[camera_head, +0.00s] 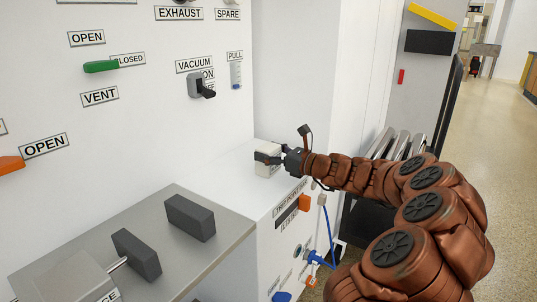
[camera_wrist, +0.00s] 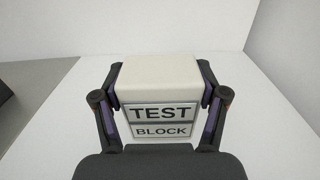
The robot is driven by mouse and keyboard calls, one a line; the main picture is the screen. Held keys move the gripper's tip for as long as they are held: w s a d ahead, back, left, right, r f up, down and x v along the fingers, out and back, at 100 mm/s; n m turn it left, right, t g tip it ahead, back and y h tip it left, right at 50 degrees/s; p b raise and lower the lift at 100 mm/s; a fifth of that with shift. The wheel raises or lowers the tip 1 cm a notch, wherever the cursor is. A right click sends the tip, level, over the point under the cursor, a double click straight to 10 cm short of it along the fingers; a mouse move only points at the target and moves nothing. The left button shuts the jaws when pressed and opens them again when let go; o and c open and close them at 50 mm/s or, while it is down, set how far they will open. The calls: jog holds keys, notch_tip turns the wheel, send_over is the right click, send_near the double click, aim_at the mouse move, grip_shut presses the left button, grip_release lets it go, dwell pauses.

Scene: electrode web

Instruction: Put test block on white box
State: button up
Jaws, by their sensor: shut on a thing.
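The test block (camera_wrist: 160,84) is a cream-white block with a "TEST BLOCK" label on the side facing the wrist camera. My gripper (camera_wrist: 158,90) is shut on it, with one finger against its left side and one against its right. In the head view the block (camera_head: 267,158) shows at the end of my gripper (camera_head: 271,157), over the top of the white box (camera_head: 237,178). The block looks upright and at or very near the box top; I cannot tell whether it touches. The block's far side and underside are hidden.
A metal-topped bench (camera_head: 220,222) with dark grey blocks (camera_head: 190,217) stands at the lower left. A white panel (camera_head: 150,60) with labelled switches rises behind. Metal cylinders (camera_head: 398,143) stand right of the box. Knobs and a blue cable (camera_head: 329,235) are on the box's front.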

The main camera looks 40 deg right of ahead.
jog(key=o, duration=1.5)
jog(key=shift+f, duration=0.15)
jog(key=shift+o, duration=0.2)
jog(key=shift+s+d+r, duration=0.1)
jog(key=shift+s+r, duration=0.05)
jog(key=shift+r, duration=0.05)
jog(key=p+v, duration=0.2)
jog(key=v, duration=0.9)
jog(key=shift+s, duration=0.35)
jog(key=shift+d, duration=0.1)
